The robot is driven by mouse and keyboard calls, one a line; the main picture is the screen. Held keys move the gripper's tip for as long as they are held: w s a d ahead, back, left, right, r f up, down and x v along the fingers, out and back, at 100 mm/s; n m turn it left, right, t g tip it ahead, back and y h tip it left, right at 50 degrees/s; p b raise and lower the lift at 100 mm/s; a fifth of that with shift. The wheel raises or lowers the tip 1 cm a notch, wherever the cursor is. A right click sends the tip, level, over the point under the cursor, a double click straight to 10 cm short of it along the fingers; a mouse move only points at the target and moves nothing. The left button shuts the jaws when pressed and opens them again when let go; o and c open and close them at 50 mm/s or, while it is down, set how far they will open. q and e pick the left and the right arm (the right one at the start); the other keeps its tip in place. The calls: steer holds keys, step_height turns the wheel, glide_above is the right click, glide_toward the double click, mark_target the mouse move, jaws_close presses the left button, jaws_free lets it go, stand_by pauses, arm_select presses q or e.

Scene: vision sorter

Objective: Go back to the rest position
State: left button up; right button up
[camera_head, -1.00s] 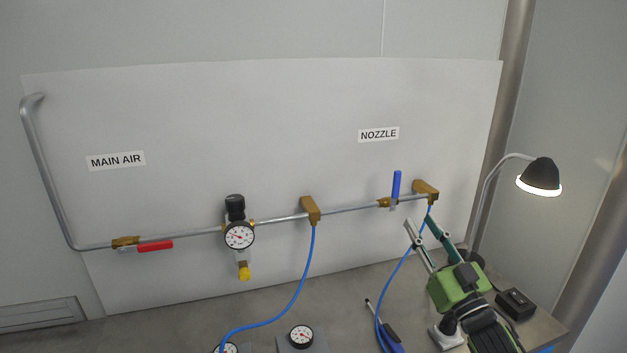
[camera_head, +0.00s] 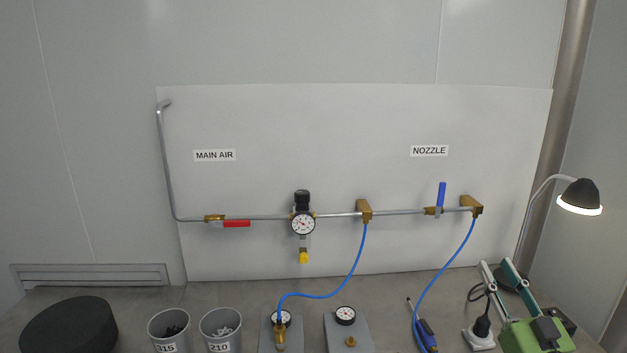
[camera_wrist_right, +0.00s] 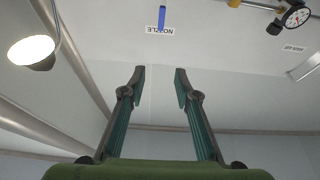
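My right gripper (camera_head: 492,266) is at the lower right of the head view, in front of the bench's right end. Its green body shows there with two fingers pointing up. In the right wrist view the right gripper (camera_wrist_right: 159,72) has its fingers apart with nothing between them, so it is open and empty. The blue nozzle valve handle (camera_head: 441,194) stands upright on the pipe, apart from the gripper; it also shows in the wrist view (camera_wrist_right: 161,18). My left gripper is not in view.
A lit lamp (camera_head: 578,196) stands at the right. A blue hose (camera_head: 445,262) runs down beside a blue-and-black tool (camera_head: 427,333). Two grey cups (camera_head: 221,330), a black round pad (camera_head: 68,326) and gauge blocks (camera_head: 348,333) stand along the front. The red main air handle (camera_head: 237,223) lies along the pipe.

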steer(key=s+a+f+g+h, duration=0.1)
steer(key=s+a+f+g, duration=0.2)
steer(key=f, duration=0.4)
steer(key=s+a+f+m+g, duration=0.1)
steer(key=s+a+f+g, duration=0.2)
steer(key=f, duration=0.5)
steer(key=s+a+f+g+h, duration=0.1)
steer(key=s+a+f+g, duration=0.15)
steer(key=f, duration=0.45)
steer(key=s+a+f+n+g, duration=0.1)
steer(key=s+a+f+g, duration=0.2)
steer(key=s, duration=0.6)
steer(key=s+a+f+g, duration=0.3)
steer(key=s+g, duration=0.1)
steer(key=s, duration=0.4)
steer(key=s+a+f+n+g, duration=0.1)
steer(key=s+a+f+g, duration=0.25)
steer(key=s, duration=0.55)
step_height(320, 180, down, 26)
steer(key=s+d+g, duration=0.1)
steer(key=s+d+f+g, duration=0.1)
steer(key=s+d+f, duration=0.2)
steer(key=s+f, duration=1.3)
steer(key=shift+s+f, duration=0.3)
steer(key=shift+s, duration=0.45)
